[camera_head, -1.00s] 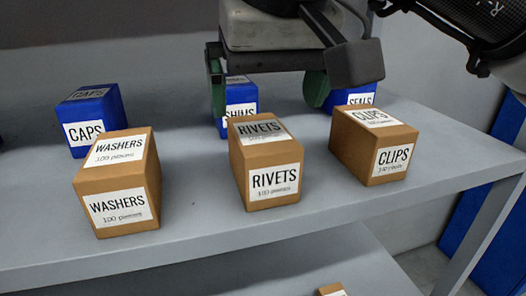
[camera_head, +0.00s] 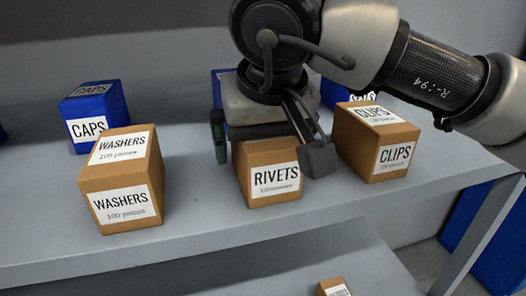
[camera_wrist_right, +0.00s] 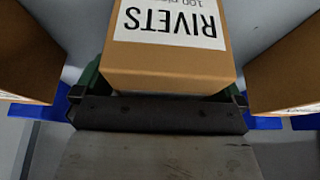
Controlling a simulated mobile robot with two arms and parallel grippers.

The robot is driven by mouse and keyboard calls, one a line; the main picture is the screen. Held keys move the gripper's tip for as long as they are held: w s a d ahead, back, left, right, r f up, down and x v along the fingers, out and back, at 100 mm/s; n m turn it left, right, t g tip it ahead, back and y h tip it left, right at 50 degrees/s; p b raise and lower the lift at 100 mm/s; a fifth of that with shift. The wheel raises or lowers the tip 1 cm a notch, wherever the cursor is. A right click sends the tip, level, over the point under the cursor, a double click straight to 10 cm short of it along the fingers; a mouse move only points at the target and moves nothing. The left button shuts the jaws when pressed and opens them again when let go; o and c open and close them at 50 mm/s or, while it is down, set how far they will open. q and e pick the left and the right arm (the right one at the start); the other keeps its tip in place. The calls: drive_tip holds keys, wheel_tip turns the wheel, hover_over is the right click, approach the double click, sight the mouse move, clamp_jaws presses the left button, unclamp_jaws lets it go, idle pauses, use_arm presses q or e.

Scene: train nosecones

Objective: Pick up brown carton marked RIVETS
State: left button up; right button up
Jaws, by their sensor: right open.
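The brown RIVETS carton (camera_head: 270,184) stands on the shelf in the middle of the front row, its white label facing me. My right gripper (camera_head: 264,142) is over it, pointing down, and hides its top and the label there. The gripper is open. One green finger shows to the left of the carton; the other is hidden in the head view. In the right wrist view the RIVETS carton (camera_wrist_right: 170,55) lies between the two green fingers, and a gap shows on the left side. My left gripper is not in view.
A brown WASHERS carton (camera_head: 122,190) stands to the left and a brown CLIPS carton (camera_head: 377,150) close to the right. A blue CAPS box (camera_head: 92,112) is behind; other blue boxes are mostly hidden. Another brown carton (camera_head: 333,287) is on a lower level. The shelf (camera_head: 210,215) is bare in front.

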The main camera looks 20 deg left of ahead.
drive_tip(key=shift+f, duration=0.25)
drive_tip(key=c, duration=1.2)
drive_tip(key=shift+r, duration=0.1)
